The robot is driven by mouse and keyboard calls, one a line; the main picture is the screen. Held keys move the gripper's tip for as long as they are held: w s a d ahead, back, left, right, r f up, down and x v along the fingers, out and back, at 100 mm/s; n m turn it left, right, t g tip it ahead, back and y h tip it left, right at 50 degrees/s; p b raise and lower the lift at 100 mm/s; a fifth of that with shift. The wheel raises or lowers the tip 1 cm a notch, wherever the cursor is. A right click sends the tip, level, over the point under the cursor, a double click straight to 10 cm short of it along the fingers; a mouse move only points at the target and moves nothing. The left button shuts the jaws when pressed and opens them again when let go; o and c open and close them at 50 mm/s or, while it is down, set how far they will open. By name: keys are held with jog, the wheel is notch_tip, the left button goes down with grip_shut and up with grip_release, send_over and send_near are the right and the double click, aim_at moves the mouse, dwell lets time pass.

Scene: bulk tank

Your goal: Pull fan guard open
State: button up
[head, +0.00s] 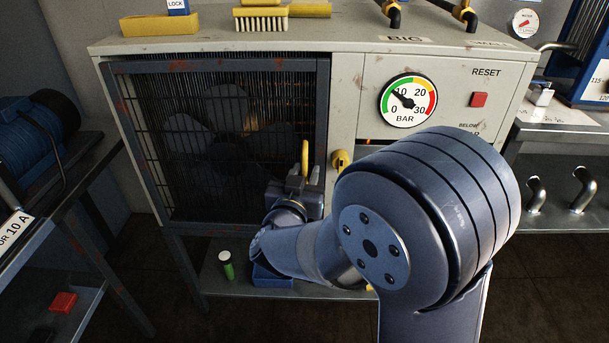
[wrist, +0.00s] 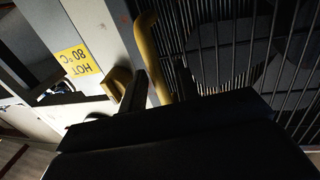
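The fan guard (head: 160,135) is a dark barred grille in a grey frame on the cabinet's left front, with a fan behind it. It looks shut against the cabinet. Its bars also show in the wrist view (wrist: 240,50). A yellow handle (head: 304,158) stands upright near the guard's right edge. In the wrist view the yellow handle (wrist: 150,45) passes between the fingers of my gripper (wrist: 164,82). A narrow dark gap seems to separate it from the right finger. My gripper (head: 302,184) looks open around the handle; its lower part is hidden.
A yellow knob (head: 341,160) sits right of the handle, below the pressure gauge (head: 408,100). A yellow "HOT 80 °C" label (wrist: 77,62) is close by. A bench with a blue motor (head: 45,145) is at the left.

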jog(key=shift+w, duration=0.1)
jog(key=shift+c, duration=0.4)
grip_shut()
